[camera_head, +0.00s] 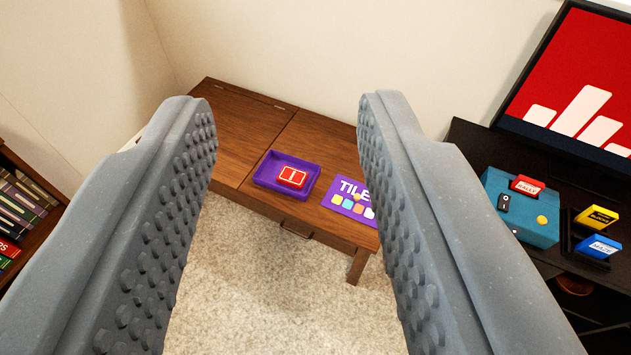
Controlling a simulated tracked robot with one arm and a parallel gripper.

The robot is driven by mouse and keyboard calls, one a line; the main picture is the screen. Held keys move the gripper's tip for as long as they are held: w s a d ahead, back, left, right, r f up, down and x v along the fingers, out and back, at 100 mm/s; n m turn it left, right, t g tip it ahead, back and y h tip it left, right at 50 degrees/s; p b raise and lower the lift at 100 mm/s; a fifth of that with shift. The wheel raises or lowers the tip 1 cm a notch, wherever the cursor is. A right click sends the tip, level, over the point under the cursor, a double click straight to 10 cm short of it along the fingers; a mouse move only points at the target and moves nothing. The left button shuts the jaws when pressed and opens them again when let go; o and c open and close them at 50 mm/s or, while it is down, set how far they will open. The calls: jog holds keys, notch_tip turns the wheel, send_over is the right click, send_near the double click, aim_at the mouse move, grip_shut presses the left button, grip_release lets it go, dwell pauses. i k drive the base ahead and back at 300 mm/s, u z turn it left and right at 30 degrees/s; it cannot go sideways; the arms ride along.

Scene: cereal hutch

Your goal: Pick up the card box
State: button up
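A small red card box (292,177) with a white outline on top lies in a shallow purple tray (262,178) on a brown wooden table (240,137). My gripper (283,100) is open and empty, its two grey studded fingers wide apart at the left and right of the view. The table and the card box show between the fingers, farther away and apart from them. The right finger hides the table's right end.
A purple sheet marked "TILE" (349,199) lies right of the tray. A black stand at right holds a teal console (521,207), yellow and blue cartridges, and a red screen (575,90). A bookshelf (25,205) stands at left. Bare carpet (270,290) lies before the table.

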aim_at(296, 179)
jog(key=z, duration=0.3)
jog(key=i, duration=1)
